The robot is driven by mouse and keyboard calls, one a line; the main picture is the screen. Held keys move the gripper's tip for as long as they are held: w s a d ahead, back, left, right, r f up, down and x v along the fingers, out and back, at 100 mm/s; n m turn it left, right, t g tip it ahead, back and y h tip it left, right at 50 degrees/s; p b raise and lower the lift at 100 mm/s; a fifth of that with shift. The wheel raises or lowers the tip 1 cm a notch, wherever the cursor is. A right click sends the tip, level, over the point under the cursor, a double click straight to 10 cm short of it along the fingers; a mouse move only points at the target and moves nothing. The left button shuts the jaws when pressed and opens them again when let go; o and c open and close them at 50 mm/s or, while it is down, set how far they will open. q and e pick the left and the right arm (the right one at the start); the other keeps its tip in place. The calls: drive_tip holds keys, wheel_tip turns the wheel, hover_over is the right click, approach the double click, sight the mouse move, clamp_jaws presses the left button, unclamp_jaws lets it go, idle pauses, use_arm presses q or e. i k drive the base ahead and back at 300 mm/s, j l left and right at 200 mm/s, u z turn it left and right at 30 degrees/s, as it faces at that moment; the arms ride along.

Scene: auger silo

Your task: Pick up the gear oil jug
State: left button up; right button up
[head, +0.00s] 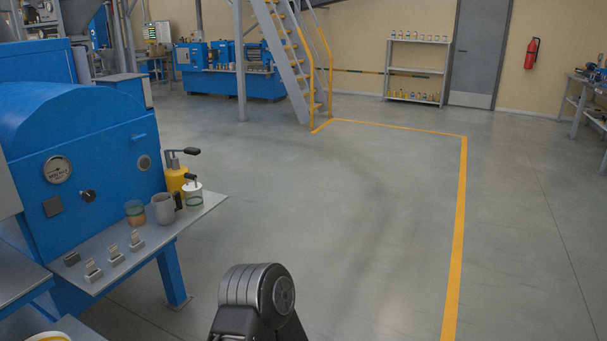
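I cannot tell for certain which thing is the gear oil jug. A yellow can (175,180) with a dark pump handle stands at the far end of a narrow grey shelf (140,260) on the blue machine, at the left. A grey mug-like vessel (162,209) with a dark handle stands in front of it. Neither of my grippers is in view. A dark rounded joint, seemingly of my own arm, shows at the bottom centre.
The shelf also holds a brown-and-green jar (135,213), a white-and-green container (193,195) and several small switches. Bottles stand on a back rack (417,70). Yellow-railed stairs (292,60) rise at the back. The middle floor (330,220) is clear.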

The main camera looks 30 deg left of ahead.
sight(162, 203)
drive_tip(key=i+u, duration=0.25)
drive_tip(key=i, duration=0.45)
drive_tip(key=i+l+u, duration=0.25)
drive_tip(key=i, duration=0.5)
drive_tip(key=i+u, duration=0.25)
drive_tip(key=u, duration=0.25)
drive_tip(key=i+u, duration=0.2)
drive_tip(key=u, duration=0.25)
drive_tip(key=i+l+u, duration=0.1)
drive_tip(key=i+u, duration=0.15)
drive_tip(key=u, duration=0.25)
drive_tip(key=i+l+u, duration=0.2)
drive_tip(key=u, duration=0.25)
drive_tip(key=i+u, duration=0.2)
drive_tip(key=u, duration=0.2)
drive_tip(key=i+l+u, duration=0.15)
drive_tip(key=u, duration=0.25)
drive_tip(key=i+l+u, duration=0.15)
drive_tip(key=u, duration=0.25)
drive_tip(key=i+l+u, duration=0.15)
drive_tip(key=u, duration=0.25)
drive_tip(key=i+l+u, duration=0.1)
drive_tip(key=l+u, duration=0.3)
drive_tip(key=j, duration=0.1)
